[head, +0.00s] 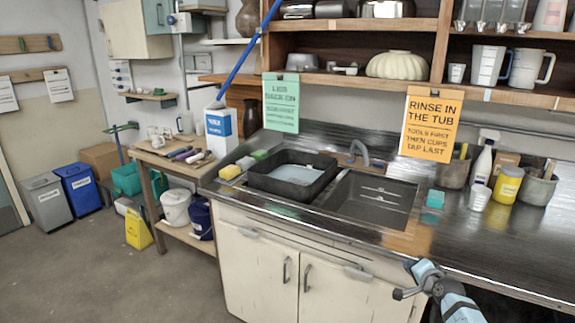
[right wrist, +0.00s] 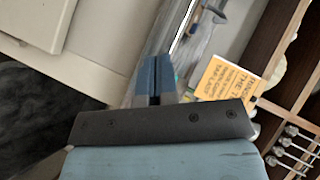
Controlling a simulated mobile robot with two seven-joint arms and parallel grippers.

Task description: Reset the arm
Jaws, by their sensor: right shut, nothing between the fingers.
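My right gripper (head: 412,265) is in the head view at the lower right, in front of the counter's front edge and below the sink. In the right wrist view its two blue fingers (right wrist: 157,76) are together with nothing between them. The gripper is empty and apart from the objects on the counter. My left gripper is not in the head view.
The counter (head: 490,245) holds a sink (head: 370,200), a black tub (head: 290,178) of water, a spray bottle (head: 482,162) and a yellow jar (head: 507,185). White cabinets (head: 260,262) stand below. A side table (head: 170,158) is left. The floor (head: 90,275) at lower left is clear.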

